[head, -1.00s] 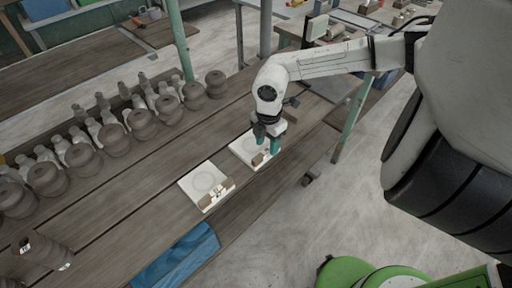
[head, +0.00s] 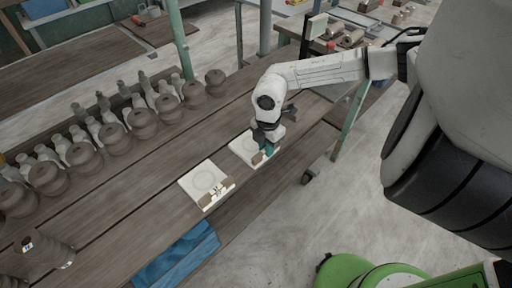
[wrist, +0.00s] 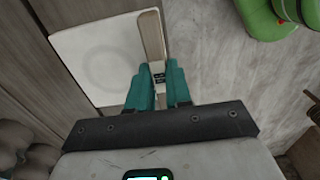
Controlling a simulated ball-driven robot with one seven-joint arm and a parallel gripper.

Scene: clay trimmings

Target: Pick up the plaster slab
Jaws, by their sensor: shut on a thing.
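Two white, square plaster slabs lie on the wooden bench in the head view. Each has a faint ring on top and a brown strip with a label along its front edge. My gripper (head: 266,154) is at the farther slab (head: 243,146), pointing down at its front edge. In the wrist view the teal fingers (wrist: 158,82) are shut on that slab (wrist: 75,50) at its brown strip (wrist: 152,36), beside the label. The fingers hide part of the strip. The other slab (head: 203,180) lies to the left and nearer, apart from the gripper.
Several dark clay pots (head: 116,140) and pale bottle shapes stand in rows along the left of the bench (head: 140,185). A blue cloth (head: 180,258) hangs at the front edge. A green post (head: 178,40) rises behind. Green round objects (head: 365,275) stand on the floor.

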